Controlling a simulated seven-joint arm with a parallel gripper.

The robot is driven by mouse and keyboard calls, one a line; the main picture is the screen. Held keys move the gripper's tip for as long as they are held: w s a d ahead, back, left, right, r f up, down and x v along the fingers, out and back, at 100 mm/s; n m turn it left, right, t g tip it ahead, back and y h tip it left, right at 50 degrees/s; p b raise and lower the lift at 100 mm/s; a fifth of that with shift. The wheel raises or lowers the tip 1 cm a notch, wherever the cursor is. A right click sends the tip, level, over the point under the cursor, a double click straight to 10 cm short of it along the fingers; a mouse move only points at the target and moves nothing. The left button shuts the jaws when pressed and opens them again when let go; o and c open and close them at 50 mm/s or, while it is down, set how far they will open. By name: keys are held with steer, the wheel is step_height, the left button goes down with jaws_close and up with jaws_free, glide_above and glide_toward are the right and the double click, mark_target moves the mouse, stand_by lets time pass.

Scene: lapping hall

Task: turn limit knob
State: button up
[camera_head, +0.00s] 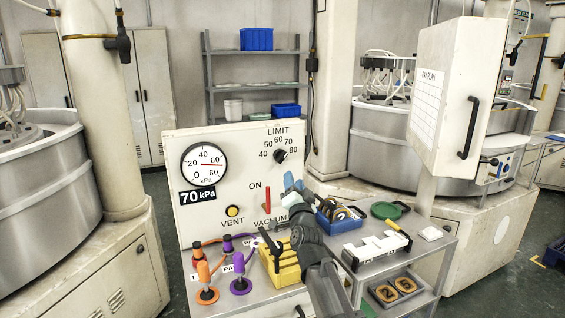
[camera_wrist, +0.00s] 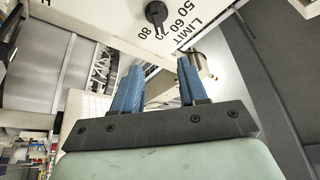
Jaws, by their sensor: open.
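The limit knob (camera_head: 281,156) is a black pointer knob on the upright white panel (camera_head: 225,147), below a LIMIT scale from 40 to 80. It also shows at the top of the wrist view (camera_wrist: 156,14). Its pointer seems to face about the 70 mark, which it partly covers in the wrist view. My gripper (camera_head: 292,183) is below and slightly right of the knob in the head view. In the wrist view, its blue fingers (camera_wrist: 158,85) are apart with nothing between them, and the knob lies beyond them, not touched.
The panel has a round gauge (camera_head: 205,164), a 70 kPa label (camera_head: 198,196), a yellow vent button (camera_head: 233,211) and a red vacuum lever (camera_head: 267,198). Orange (camera_head: 203,275) and purple (camera_head: 239,270) handled fittings, a yellow holder (camera_head: 280,264) and a blue bin (camera_head: 340,218) crowd the bench.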

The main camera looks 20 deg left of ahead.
mark_target(282, 160)
steer(key=shift+n, duration=0.4)
steer(key=x, duration=0.4)
steer(key=a+f+x, duration=0.1)
steer(key=x, duration=0.4)
steer(key=a+x, duration=0.1)
steer(key=x, duration=0.3)
steer(key=shift+s+f, duration=0.15)
steer(key=shift+f, duration=0.1)
jaws_close()
